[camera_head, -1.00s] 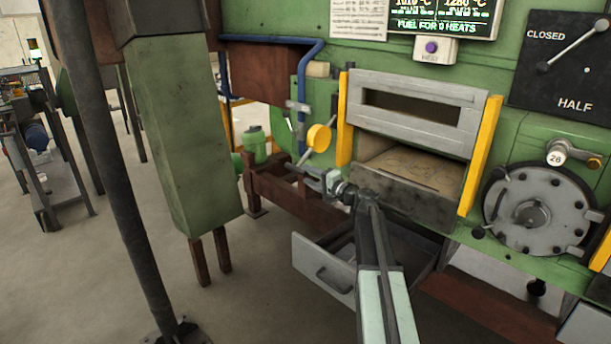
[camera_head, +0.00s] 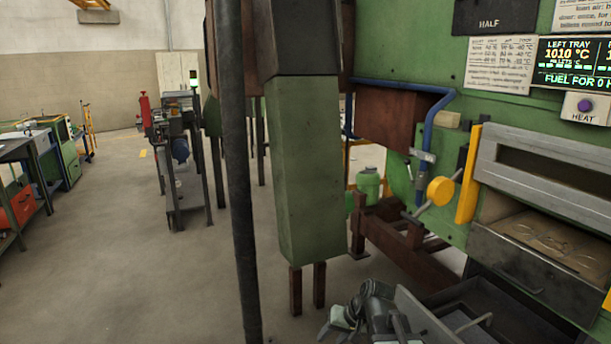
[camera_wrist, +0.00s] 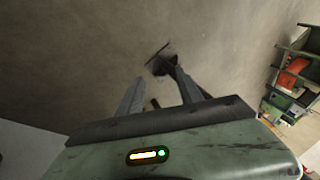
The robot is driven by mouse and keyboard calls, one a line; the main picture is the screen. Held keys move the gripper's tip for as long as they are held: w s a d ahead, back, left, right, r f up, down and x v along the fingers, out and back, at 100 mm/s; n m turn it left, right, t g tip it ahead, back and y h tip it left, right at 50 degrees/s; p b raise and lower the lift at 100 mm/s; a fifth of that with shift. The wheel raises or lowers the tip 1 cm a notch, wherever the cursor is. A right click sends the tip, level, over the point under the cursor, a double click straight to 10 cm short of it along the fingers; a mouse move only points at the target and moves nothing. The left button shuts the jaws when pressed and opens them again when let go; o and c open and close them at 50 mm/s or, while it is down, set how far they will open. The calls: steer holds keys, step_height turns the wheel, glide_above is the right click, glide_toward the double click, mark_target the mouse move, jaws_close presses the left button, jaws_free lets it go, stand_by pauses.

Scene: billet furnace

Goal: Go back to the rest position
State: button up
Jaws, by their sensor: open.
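My gripper (camera_head: 342,322) is low in the head view, at the bottom edge, left of the open drawer (camera_head: 432,320) under the furnace. In the wrist view my gripper (camera_wrist: 158,74) has its two fingers spread over the grey floor, with nothing between them. The head view does not show the fingertips clearly. The green furnace (camera_head: 398,170) fills the right side, with its tray opening (camera_head: 530,225) above the drawer.
A dark pole (camera_head: 235,180) and a green column (camera_head: 305,165) stand left of the furnace. A brown beam frame (camera_head: 405,240) is low beside it. A trolley (camera_head: 185,185) and a workbench (camera_head: 30,150) stand further left. Grey floor (camera_head: 130,270) is clear between.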

steer(key=s+d+f+g+h, duration=0.3)
steer(key=s+d+h, duration=0.2)
steer(key=s+d, duration=0.45)
step_height(320, 180, up, 13)
steer(key=p, duration=1.3)
steer(key=shift+w+a+r, duration=0.2)
steer(key=shift+c, duration=0.7)
